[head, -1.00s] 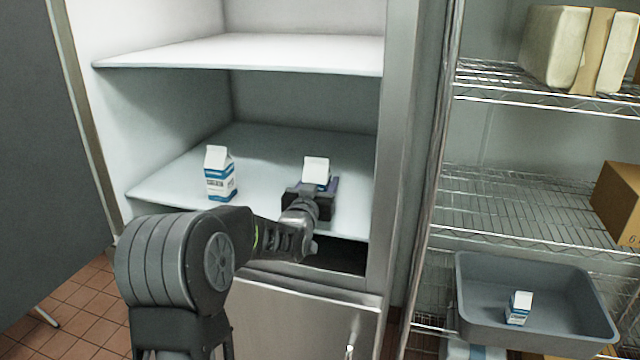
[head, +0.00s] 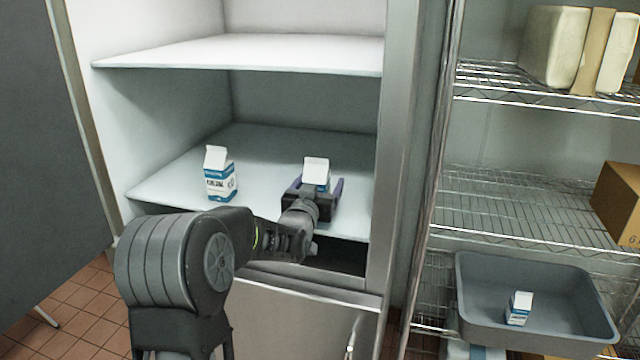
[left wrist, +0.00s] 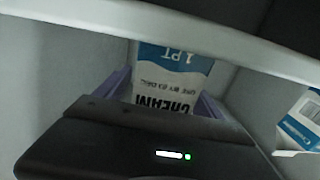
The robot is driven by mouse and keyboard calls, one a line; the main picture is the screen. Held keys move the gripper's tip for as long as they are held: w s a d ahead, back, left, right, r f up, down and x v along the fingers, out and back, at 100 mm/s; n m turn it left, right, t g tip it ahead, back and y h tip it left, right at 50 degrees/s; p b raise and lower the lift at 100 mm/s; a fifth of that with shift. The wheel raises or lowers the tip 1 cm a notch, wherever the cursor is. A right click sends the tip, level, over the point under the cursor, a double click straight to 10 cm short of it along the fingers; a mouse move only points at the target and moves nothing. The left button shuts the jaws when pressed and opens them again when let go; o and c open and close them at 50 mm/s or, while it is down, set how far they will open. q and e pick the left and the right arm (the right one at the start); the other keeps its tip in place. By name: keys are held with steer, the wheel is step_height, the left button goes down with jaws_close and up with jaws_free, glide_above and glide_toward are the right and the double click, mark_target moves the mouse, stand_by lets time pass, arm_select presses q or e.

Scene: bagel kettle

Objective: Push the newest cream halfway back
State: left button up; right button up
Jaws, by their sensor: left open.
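A white and blue cream carton (head: 316,172) stands on the fridge's middle shelf at the right. It shows upside down in the left wrist view (left wrist: 170,75), with "CREAM", "1 PT" and a use-by line partly readable. My left gripper (head: 319,187) is open, its purple fingers on either side of this carton; I cannot tell whether they touch it. A second carton (head: 219,174) stands on the same shelf to the left and also shows in the left wrist view (left wrist: 302,122). A third carton (head: 519,308) stands in a grey bin (head: 590,318). My right gripper is not in view.
The middle shelf (head: 262,150) is bare behind the cartons. An upper shelf (head: 250,52) lies above it. The fridge's right frame (head: 398,150) stands close to my gripper. A wire rack (head: 500,205) at right holds a cardboard box (head: 620,205).

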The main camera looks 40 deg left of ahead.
arm_select(q)
steer(key=shift+s+d, duration=0.15)
steer(key=shift+s, duration=0.35)
steer(key=b+v, duration=0.2)
steer(key=v, duration=0.4)
steer(key=shift+s+d+r, duration=0.1)
steer(key=shift+s+d, duration=0.1)
steer(key=shift+s, duration=0.15)
